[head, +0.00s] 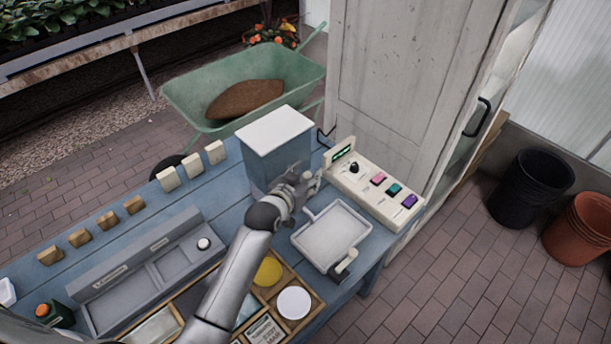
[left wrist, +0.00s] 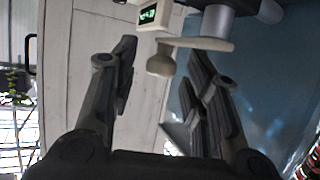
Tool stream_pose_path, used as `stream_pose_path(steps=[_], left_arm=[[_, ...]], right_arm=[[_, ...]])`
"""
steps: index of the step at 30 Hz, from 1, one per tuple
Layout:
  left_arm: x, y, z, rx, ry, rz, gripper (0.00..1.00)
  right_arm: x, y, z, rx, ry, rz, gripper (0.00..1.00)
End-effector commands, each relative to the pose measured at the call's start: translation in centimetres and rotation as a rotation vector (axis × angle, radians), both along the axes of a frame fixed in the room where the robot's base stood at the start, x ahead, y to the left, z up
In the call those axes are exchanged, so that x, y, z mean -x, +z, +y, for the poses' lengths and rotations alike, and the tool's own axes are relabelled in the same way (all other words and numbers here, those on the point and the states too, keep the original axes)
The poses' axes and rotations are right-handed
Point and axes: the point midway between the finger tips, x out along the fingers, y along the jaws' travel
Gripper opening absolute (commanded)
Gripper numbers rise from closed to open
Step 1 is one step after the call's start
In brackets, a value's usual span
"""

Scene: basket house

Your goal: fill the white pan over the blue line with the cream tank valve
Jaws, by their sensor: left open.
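The blue-grey tank (head: 262,160) with a white lid stands at the back of the blue table. The white pan (head: 325,238) sits in front of it, to its right, and looks empty; I cannot make out a blue line. My left gripper (head: 312,180) is at the tank's front right side, above the pan's back edge, and hides most of the valve there. In the left wrist view the cream valve lever (left wrist: 205,44) and its rounded knob (left wrist: 160,64) lie ahead of my open left gripper (left wrist: 163,75), near its fingertips. I cannot tell whether they touch. My right gripper is not in view.
A cream control panel (head: 372,190) with a display, a black knob and coloured buttons stands right of the pan. A wooden tray (head: 320,302) with discs lies in front, and a grey tray (head: 150,268) at left. Small blocks line the table's back edge.

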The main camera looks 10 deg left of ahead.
Motion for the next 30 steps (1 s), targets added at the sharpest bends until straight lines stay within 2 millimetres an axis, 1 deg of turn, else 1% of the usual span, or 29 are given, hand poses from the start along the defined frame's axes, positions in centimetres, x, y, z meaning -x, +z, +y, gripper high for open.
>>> stream_pose_path(steps=[1,2,11,20,26,30], left_arm=[[0.0,0.0,0.0,0.000,0.000,0.000,0.42],[0.0,0.0,0.0,0.000,0.000,0.000,0.39],[0.0,0.0,0.0,0.000,0.000,0.000,0.00],[0.1,0.0,0.0,-0.003,-0.026,-0.001,0.00],[0.2,-0.1,-0.1,-0.008,-0.099,-0.001,0.00],[0.4,-0.2,-0.3,-0.009,-0.177,-0.001,0.00]], right_arm=[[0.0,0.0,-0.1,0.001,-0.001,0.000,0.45],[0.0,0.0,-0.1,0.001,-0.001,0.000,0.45],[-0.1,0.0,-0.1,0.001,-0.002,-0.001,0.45],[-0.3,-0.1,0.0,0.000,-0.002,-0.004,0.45],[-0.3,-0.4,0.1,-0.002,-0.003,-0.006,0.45],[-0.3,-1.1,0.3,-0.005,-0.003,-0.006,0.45]])
